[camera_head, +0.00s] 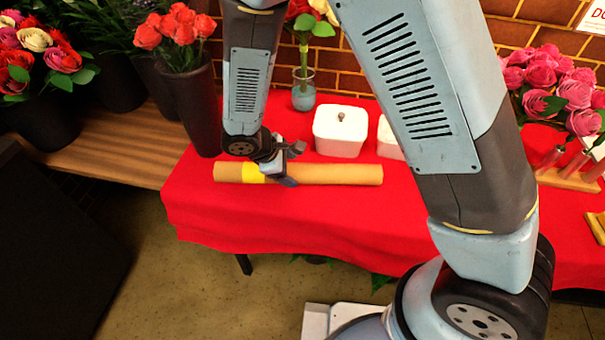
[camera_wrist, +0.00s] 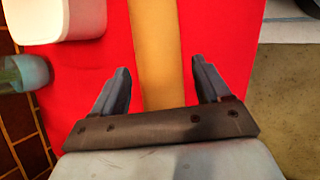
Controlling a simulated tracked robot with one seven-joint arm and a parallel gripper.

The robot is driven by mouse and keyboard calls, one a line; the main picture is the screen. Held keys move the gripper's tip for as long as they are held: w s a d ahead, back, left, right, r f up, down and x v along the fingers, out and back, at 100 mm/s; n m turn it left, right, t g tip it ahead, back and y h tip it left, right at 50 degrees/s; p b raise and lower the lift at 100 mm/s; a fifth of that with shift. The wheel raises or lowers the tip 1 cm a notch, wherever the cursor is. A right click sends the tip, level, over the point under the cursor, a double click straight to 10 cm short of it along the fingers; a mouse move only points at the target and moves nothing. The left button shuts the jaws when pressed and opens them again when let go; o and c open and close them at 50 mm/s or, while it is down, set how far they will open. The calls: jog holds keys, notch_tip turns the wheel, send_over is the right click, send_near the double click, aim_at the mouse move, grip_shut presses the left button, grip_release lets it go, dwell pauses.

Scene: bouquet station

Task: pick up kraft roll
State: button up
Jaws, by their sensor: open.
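The kraft roll (camera_head: 330,174) is a long brown tube with a yellow band near its left end. It lies on the red-covered table (camera_head: 215,215) along the front edge in the head view. My gripper (camera_head: 283,166) is over the roll, just right of the yellow band. In the wrist view the roll (camera_wrist: 157,50) runs between the two spread fingers of my gripper (camera_wrist: 160,88), with a gap on each side. The jaws are open. Whether the fingertips reach down beside the roll is hard to tell. The part of the roll under my gripper is hidden.
A white lidded box (camera_head: 340,133) stands just behind the roll. A glass vase (camera_head: 303,95) with flowers stands behind it. A dark bucket of coral roses (camera_head: 190,105) is to the left. Pink roses (camera_head: 565,90) stand at the right. The cloth in front of the roll is clear.

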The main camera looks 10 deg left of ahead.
aim_at(293, 170)
jog(key=shift+x, duration=1.7)
jog(key=shift+c, duration=0.2)
jog(key=c, duration=1.3)
jog(key=shift+r, duration=0.1)
